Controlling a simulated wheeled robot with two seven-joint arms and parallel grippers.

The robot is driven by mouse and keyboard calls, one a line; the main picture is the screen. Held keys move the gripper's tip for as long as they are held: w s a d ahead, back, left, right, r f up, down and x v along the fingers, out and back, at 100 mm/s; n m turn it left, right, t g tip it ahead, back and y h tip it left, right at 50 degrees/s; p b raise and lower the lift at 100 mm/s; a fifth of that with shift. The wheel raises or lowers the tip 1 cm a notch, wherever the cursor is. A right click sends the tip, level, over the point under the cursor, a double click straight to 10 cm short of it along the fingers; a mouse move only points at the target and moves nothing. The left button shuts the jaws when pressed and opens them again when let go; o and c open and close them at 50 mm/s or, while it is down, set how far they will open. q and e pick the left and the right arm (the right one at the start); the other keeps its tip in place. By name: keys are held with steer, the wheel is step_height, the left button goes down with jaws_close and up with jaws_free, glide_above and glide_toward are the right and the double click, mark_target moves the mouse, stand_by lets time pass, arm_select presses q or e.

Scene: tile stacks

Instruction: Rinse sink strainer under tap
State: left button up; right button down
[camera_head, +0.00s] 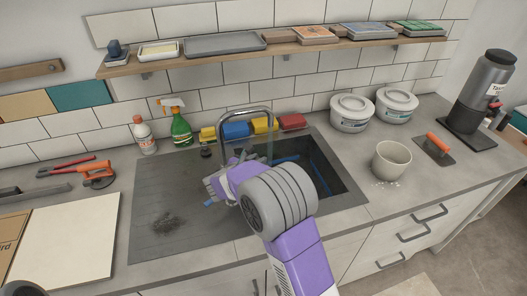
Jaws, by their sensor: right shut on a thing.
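The sink (150,200) is dark grey, with a ribbed drainboard on the left and a deep basin on the right. The chrome tap (246,111) arches over the basin; a thin greenish streak below its spout looks like running water. My right gripper (213,191) is over the sink, just left of the basin and below and left of the tap. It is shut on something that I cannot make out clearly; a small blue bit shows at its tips. My purple and grey right arm hides part of the basin. No strainer is clearly visible. My left gripper is not in view.
A dark patch of crumbs (166,222) lies on the drainboard. A spray bottle (181,130), a white bottle (144,135) and coloured blocks (236,130) stand behind the sink. Lidded tubs (351,113) and a beige pot (391,160) are right. A pale board (68,238) lies left.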

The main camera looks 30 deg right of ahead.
steer(key=s+a+r+p, duration=0.3)
steer(key=a+r, duration=0.1)
steer(key=shift+p, duration=0.4)
